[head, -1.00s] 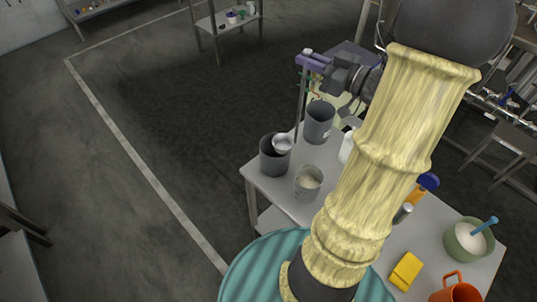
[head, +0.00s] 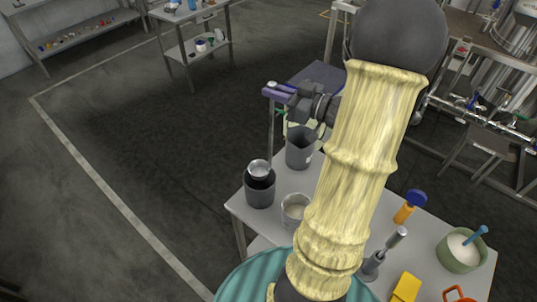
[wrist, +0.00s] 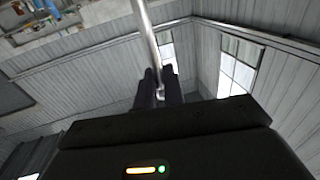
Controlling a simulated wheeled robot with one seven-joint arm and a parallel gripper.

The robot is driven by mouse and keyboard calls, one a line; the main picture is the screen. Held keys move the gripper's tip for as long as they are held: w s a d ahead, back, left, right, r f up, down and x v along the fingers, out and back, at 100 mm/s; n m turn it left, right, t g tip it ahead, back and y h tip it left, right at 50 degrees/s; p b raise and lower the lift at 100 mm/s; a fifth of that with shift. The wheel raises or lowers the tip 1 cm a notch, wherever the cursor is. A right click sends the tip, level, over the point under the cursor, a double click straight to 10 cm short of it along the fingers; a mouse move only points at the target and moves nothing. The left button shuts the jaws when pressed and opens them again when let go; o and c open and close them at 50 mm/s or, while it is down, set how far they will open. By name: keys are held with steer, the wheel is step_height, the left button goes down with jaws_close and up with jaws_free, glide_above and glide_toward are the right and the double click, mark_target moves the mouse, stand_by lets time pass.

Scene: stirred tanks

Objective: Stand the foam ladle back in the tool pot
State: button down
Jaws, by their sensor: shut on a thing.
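The foam ladle (head: 259,169) hangs upright with a long thin silver handle and a round metal bowl at its lower end. My gripper (head: 277,91) is shut on the handle near its top. The handle also shows between the fingers (wrist: 161,88) in the wrist view. The bowl overlaps the mouth of a dark grey pot (head: 260,192) at the table's left corner; whether it is above the rim or just inside, I cannot tell. A taller grey pot (head: 299,150) stands behind it. Which one is the tool pot is not clear.
The table (head: 234,205) also holds a grey cup with pale contents (head: 294,212), a green bowl (head: 459,252), a yellow block (head: 406,287), an orange mug (head: 455,296) and a blue-and-orange tool (head: 407,208). My arm hides the table's middle. Floor left of the table is clear.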

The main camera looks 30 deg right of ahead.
step_height(320, 180, down, 12)
steer(key=p, duration=0.1)
steer(key=shift+r+p, duration=0.25)
steer(key=shift+p, duration=0.05)
steer(key=shift+s, duration=0.2)
steer(key=shift+w+f+p, duration=0.1)
steer(key=shift+f+p, duration=0.3)
steer(key=shift+f, duration=1.65)
steer(key=c, duration=1.5)
jaws_free()
steer(key=shift+r, duration=0.1)
